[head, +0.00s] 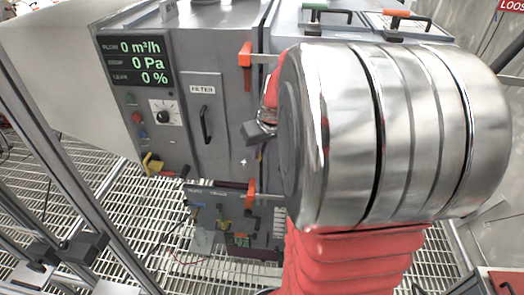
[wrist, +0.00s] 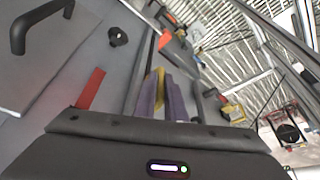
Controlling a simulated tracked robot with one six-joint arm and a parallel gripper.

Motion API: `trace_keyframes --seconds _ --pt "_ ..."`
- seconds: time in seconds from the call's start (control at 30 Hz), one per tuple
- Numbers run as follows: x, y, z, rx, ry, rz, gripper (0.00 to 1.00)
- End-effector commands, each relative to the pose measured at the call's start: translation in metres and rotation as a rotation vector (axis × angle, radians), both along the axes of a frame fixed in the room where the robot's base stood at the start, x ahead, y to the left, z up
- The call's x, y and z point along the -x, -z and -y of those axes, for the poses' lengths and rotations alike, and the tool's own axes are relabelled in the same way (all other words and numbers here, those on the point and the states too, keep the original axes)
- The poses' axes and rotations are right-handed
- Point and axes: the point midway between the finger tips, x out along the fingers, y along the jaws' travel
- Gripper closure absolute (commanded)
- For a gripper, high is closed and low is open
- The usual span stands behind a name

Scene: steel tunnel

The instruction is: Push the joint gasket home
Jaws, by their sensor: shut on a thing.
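My gripper (head: 258,148) is at the seam between two grey cabinet sections, right of the filter door, partly hidden by my arm. In the wrist view, two purplish fingers (wrist: 163,103) are shut on a narrow yellow strip (wrist: 160,76), which looks like the joint gasket. The strip lies along the dark joint (wrist: 145,72) between the panels. Most of it is hidden between the fingers, so I cannot tell how deep it sits.
A filter door (head: 204,112) with a black handle is left of the joint. Orange latches (head: 245,55) and (head: 250,192) sit above and below along the seam. A display panel (head: 136,62) reads zeros. A lower equipment box (head: 235,220) stands on the grating floor (head: 110,185).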

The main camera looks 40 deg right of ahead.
Motion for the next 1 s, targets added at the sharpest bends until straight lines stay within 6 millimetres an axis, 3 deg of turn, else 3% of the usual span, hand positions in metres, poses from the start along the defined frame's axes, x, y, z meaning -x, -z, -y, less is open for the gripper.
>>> trace_keyframes --seconds 0.13,0.17,0.4,0.77,1.0 --pt "-0.003 -0.003 0.003 0.011 0.002 0.011 1.00" --pt "-0.004 -0.003 0.003 0.011 0.001 0.011 0.89" --pt "-0.003 -0.002 0.002 0.009 0.000 0.008 0.72" --pt "-0.001 -0.005 0.000 0.006 -0.001 0.006 0.72" --pt "0.008 -0.029 -0.002 0.009 -0.002 0.009 0.72"
